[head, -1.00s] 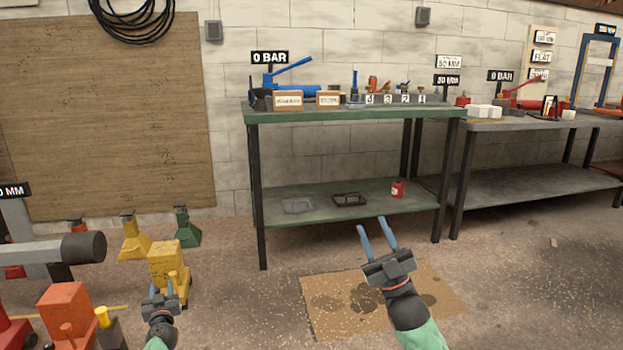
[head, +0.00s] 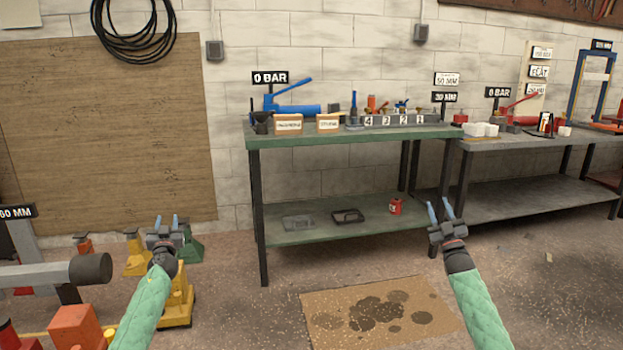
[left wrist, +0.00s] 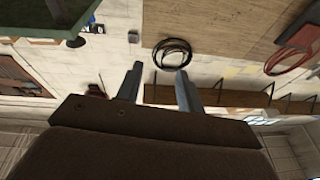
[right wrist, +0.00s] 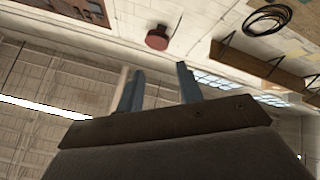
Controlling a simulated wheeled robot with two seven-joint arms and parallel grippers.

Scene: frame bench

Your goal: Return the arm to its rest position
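My left gripper (head: 165,228) is raised at the left of the head view, in front of the yellow and green jack stands. Its two blue-grey fingers are apart with nothing between them, as the left wrist view (left wrist: 160,85) also shows. My right gripper (head: 441,213) is raised to the right of the middle, in front of the right legs of the green bench. Its fingers are apart and empty, as the right wrist view (right wrist: 158,85) also shows. Both forearms in green sleeves reach up from the bottom edge.
The green bench (head: 350,140) carries a blue pump (head: 295,108) and several numbered blocks. A red can (head: 395,207) stands on its lower shelf. A grey bench (head: 540,142) is at the right. A stained cardboard sheet (head: 440,320) lies on open floor. Orange and grey equipment crowds the lower left.

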